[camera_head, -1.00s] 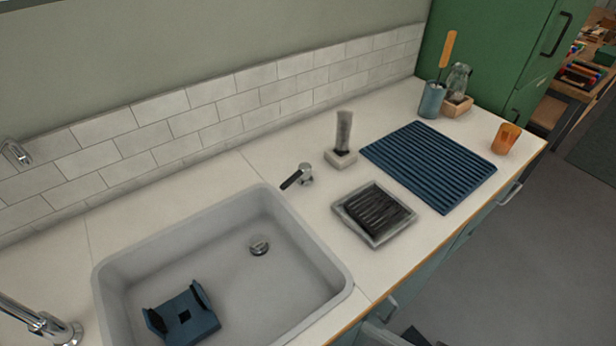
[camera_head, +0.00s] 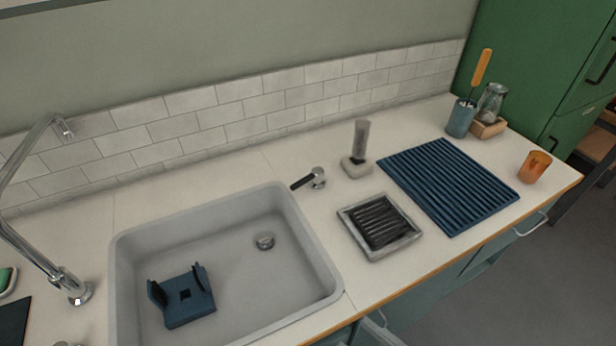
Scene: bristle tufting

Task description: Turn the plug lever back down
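The plug lever (camera_head: 309,179) sits on the white counter just right of the grey sink. It has a chrome round base and a short black handle pointing left toward the sink; its exact tilt is hard to tell. The sink (camera_head: 329,277) holds a round metal plug or drain (camera_head: 264,241) toward its right side. Whether the plug is raised or seated I cannot tell. My gripper is not in view.
A blue bracket-like holder (camera_head: 187,301) lies in the sink. A chrome faucet (camera_head: 40,262) stands left. Right of the lever are a brush on a stand (camera_head: 359,150), a tray with black slats (camera_head: 381,253), a blue ribbed mat (camera_head: 447,185), a blue cup (camera_head: 460,120) and an orange cup (camera_head: 534,167).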

